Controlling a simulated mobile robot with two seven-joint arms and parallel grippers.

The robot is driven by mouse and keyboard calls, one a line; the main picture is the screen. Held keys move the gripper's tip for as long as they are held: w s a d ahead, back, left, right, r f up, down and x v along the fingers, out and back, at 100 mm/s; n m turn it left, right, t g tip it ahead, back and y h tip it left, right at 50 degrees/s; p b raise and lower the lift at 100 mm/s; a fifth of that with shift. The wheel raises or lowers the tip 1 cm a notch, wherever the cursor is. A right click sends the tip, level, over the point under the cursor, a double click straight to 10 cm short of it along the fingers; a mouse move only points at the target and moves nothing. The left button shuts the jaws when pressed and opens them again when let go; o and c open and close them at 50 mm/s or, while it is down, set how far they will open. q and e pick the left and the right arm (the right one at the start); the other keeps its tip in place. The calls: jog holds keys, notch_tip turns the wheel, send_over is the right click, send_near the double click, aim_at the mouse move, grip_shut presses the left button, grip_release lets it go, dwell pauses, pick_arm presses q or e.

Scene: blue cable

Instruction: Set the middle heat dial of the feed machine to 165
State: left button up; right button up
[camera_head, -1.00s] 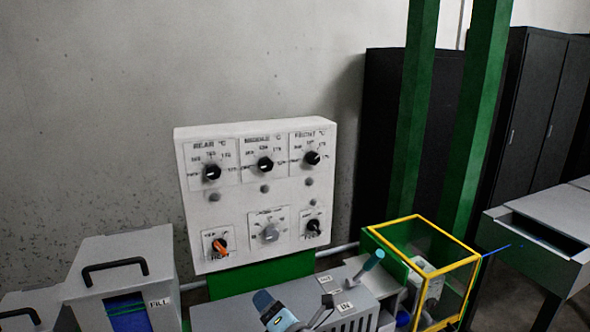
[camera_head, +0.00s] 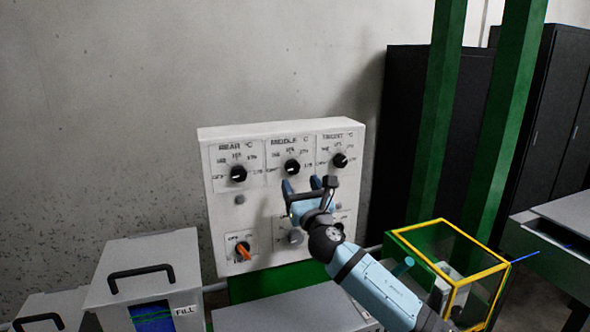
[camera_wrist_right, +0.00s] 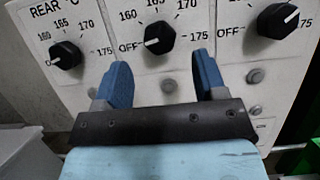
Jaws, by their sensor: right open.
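The feed machine's white control panel (camera_head: 285,131) stands against the wall. Its middle heat dial (camera_head: 292,167) is a round black knob with a white pointer line, in the top row between the rear dial (camera_head: 238,174) and the front dial (camera_head: 340,160). In the right wrist view the middle dial (camera_wrist_right: 159,38) has its pointer toward the left, near OFF. My right gripper (camera_head: 302,185) is open and empty, just below the middle dial, apart from it. In the right wrist view its blue fingertips (camera_wrist_right: 153,72) straddle the space below the knob. My left gripper is not in view.
Small grey buttons (camera_head: 240,199) sit below the dials. An orange switch (camera_head: 243,251) is at the panel's lower left. A yellow-framed clear box (camera_head: 447,262) stands at right and a FILL bin (camera_head: 145,262) at left. My right arm hides part of the lower panel.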

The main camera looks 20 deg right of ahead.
aim_at(294, 171)
jog(key=shift+x, duration=2.4)
jog(key=c, duration=0.9)
